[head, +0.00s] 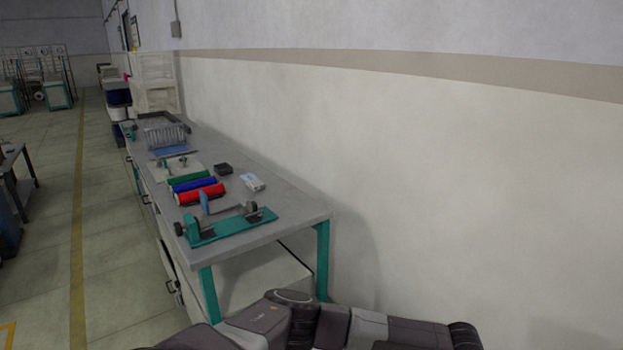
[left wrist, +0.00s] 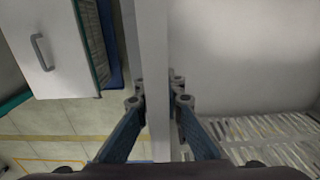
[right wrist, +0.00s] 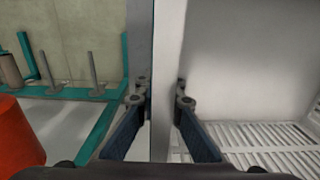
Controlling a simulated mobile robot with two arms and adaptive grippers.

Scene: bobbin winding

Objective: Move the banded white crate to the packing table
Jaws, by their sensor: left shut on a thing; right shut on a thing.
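A white crate shows close up in both wrist views, its wall (left wrist: 154,40) running between the fingers, with a slatted floor to the right. My left gripper (left wrist: 160,97) is shut on this wall, one finger on each side. My right gripper (right wrist: 160,99) is shut on a white crate wall (right wrist: 168,45) in the same way, with the slatted floor also to the right. The rest of the crate is out of view, and I cannot make out its band. The head view shows neither the crate nor my grippers. I cannot identify the packing table.
A grey workbench (head: 285,208) with teal legs stands along the wall, holding red, blue and green rolls and a teal fixture (head: 225,231). White shelving (head: 156,82) stands beyond it. Open floor (head: 112,235) lies left. An orange object (right wrist: 18,135) and a teal frame are near my right gripper.

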